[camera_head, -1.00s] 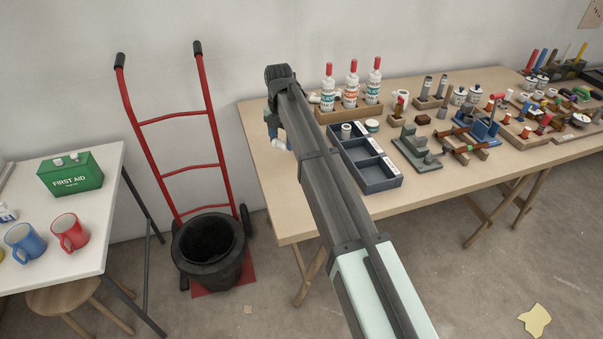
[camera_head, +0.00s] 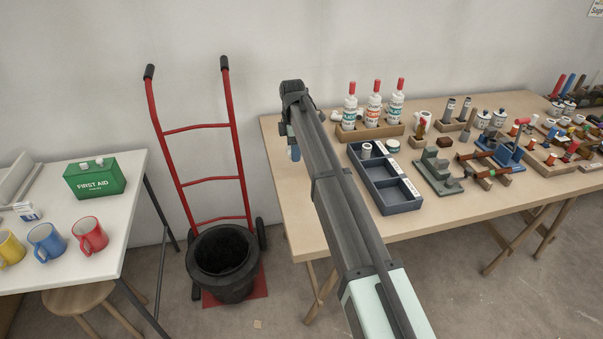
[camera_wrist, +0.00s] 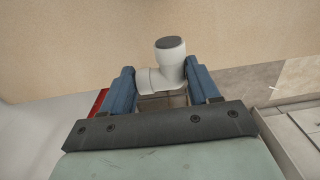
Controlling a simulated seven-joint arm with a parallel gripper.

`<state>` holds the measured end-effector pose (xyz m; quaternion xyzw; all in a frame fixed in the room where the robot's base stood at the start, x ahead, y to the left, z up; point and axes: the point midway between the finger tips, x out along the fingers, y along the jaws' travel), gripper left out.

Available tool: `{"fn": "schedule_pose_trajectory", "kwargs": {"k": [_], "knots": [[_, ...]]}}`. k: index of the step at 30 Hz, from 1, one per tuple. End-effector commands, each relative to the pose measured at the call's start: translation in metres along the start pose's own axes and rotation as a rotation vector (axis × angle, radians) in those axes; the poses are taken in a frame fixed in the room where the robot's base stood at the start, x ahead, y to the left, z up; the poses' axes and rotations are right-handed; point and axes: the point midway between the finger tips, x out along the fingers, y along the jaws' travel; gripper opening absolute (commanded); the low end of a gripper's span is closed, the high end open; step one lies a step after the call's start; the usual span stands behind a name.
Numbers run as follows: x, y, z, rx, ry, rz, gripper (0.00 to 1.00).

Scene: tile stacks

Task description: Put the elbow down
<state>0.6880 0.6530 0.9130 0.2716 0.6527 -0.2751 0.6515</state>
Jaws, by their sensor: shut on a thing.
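A pale grey elbow (camera_wrist: 171,62) with a dark round end shows in the wrist view. My gripper (camera_wrist: 163,84) is shut on it, with a blue finger on either side. In the head view my gripper (camera_head: 293,148) is at the left end of the wooden table, mostly hidden behind my own arm. The elbow is not clearly visible there. In the wrist view the tabletop (camera_wrist: 60,40) lies beyond the elbow; whether the elbow touches it cannot be told.
A dark compartment tray (camera_head: 402,208) holding a small cylinder stands right of my arm. Behind it, glue bottles (camera_head: 373,108) stand in a wooden holder. A grey stepped block (camera_head: 437,172) is further right. The table's left edge is close to my gripper; a red hand truck (camera_head: 190,127) stands beyond it.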

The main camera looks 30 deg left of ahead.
Motion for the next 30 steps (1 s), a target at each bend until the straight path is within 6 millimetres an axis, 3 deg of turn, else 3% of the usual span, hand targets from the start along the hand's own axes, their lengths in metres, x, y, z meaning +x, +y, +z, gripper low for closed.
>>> {"fn": "schedule_pose_trajectory", "kwargs": {"k": [6, 18, 29, 30], "knots": [[0.035, 0.000, 0.000, -0.001, 0.000, -0.001, 0.27], [0.073, 0.000, 0.000, -0.002, 0.000, -0.001, 0.27], [0.078, 0.000, 0.000, -0.002, 0.000, 0.000, 0.27], [0.077, 0.001, 0.000, -0.002, 0.000, 0.000, 0.64]]}}
